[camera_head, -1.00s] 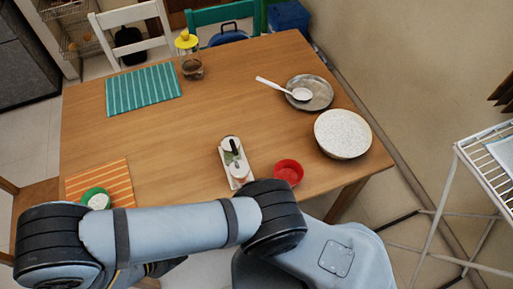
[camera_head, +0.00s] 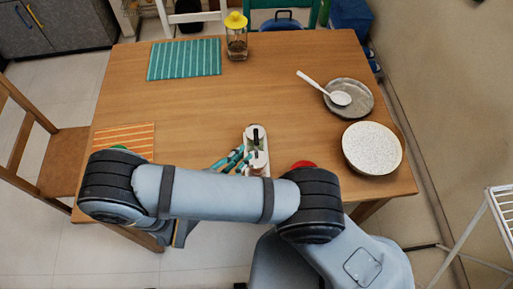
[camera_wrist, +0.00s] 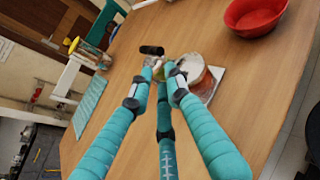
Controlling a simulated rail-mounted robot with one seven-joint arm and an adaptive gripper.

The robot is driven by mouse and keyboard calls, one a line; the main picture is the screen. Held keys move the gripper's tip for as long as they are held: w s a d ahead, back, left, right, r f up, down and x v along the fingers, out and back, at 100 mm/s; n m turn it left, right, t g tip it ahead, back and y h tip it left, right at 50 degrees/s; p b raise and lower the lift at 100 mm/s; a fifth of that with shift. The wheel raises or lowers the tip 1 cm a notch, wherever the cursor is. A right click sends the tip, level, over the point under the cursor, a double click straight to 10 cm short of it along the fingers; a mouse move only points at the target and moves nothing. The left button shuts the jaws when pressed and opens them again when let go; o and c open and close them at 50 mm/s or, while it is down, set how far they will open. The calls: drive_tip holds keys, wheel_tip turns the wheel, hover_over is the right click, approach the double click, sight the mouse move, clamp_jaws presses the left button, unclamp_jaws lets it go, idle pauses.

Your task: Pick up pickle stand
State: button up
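The pickle stand (camera_head: 257,161) is a narrow white holder with light round jars and an upright black handle. It stands upright on the wooden table near the front edge. In the wrist view the stand (camera_wrist: 216,76) lies just beyond the fingertips, with its black handle to the left. My gripper (camera_head: 243,156) has teal fingers and comes in from the stand's left side. In the wrist view my gripper (camera_wrist: 163,68) has its fingertips apart, close to the handle. The fingers partly hide the stand, and contact cannot be told.
A red bowl (camera_wrist: 254,14) is close to the stand's right. A speckled plate (camera_head: 372,149), a grey plate with a white spoon (camera_head: 340,98), and a yellow-topped jar (camera_head: 236,43) are farther off. Teal (camera_head: 184,59) and orange (camera_head: 124,141) mats lie left. The table's middle is clear.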

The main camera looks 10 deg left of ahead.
sight(260, 136)
drive_tip(key=p+x, duration=0.2)
drive_tip(key=x, duration=0.5)
drive_tip(key=shift+w+f, duration=0.25)
drive_tip(key=shift+f, duration=0.05)
drive_tip(key=shift+c, duration=0.2)
drive_tip(key=c, duration=0.4)
idle(0.4)
